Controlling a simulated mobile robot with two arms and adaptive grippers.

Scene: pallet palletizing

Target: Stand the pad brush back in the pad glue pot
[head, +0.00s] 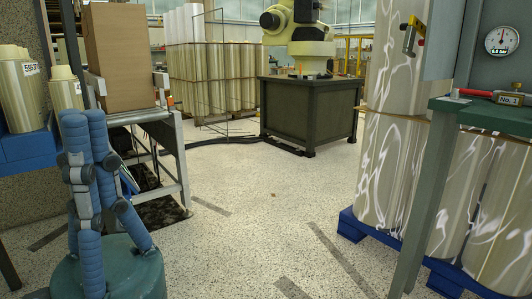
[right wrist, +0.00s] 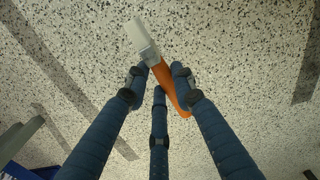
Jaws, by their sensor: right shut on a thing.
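The pad brush shows in the right wrist view, with an orange handle (right wrist: 170,82) and a pale bristle head at the upper left. My right gripper (right wrist: 161,84) is shut on its handle, with blue fingers on both sides. I cannot make out the glue pot in either view.
A cardboard box (head: 120,55) sits on a metal frame at the left. A dark plinth (head: 309,112) stands at the back. The middle floor is clear.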

